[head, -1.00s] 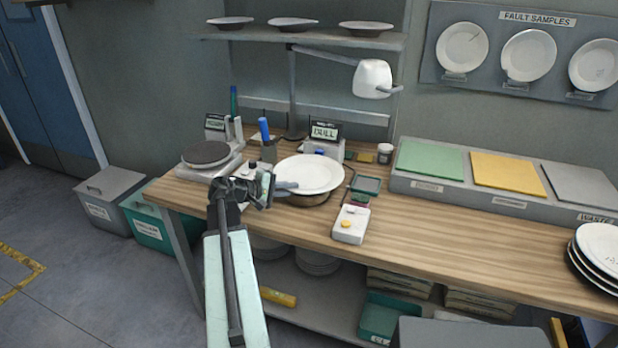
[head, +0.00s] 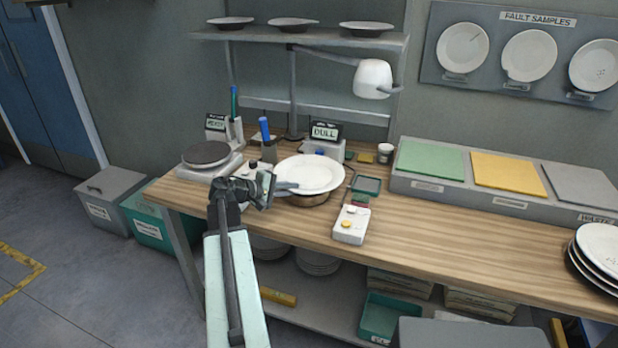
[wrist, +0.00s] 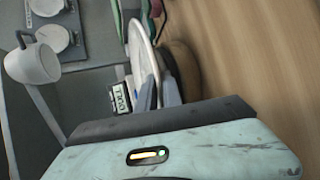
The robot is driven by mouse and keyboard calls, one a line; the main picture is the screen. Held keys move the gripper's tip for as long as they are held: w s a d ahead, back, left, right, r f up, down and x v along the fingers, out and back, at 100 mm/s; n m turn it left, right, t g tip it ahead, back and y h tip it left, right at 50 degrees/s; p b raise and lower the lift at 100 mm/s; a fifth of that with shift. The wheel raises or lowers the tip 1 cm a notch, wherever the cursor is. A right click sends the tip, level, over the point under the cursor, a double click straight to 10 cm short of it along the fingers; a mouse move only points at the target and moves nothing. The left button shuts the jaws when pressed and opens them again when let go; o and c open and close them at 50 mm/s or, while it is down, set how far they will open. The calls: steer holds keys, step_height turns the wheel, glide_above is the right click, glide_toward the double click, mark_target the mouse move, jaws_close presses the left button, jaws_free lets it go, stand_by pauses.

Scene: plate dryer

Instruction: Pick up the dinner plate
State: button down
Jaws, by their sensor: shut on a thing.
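The white dinner plate (head: 311,173) lies over a round brown-grey base (head: 308,198) on the wooden bench; I cannot tell whether it touches the base. My gripper (head: 290,187) reaches in from the left and is shut on the plate's near left rim. In the wrist view the plate (wrist: 139,50) shows edge-on, its rim between the fingers of my gripper (wrist: 159,94). The base (wrist: 184,68) is beside it in that view.
A white box with an orange button (head: 350,225) stands right of the plate. A round turntable (head: 206,154) is at left. Stacked plates (head: 598,258) are far right. The bench's front right is clear.

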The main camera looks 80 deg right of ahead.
stand_by(0.4)
step_height(320, 180, up, 10)
steer(key=p, duration=1)
steer(key=shift+r, duration=0.15)
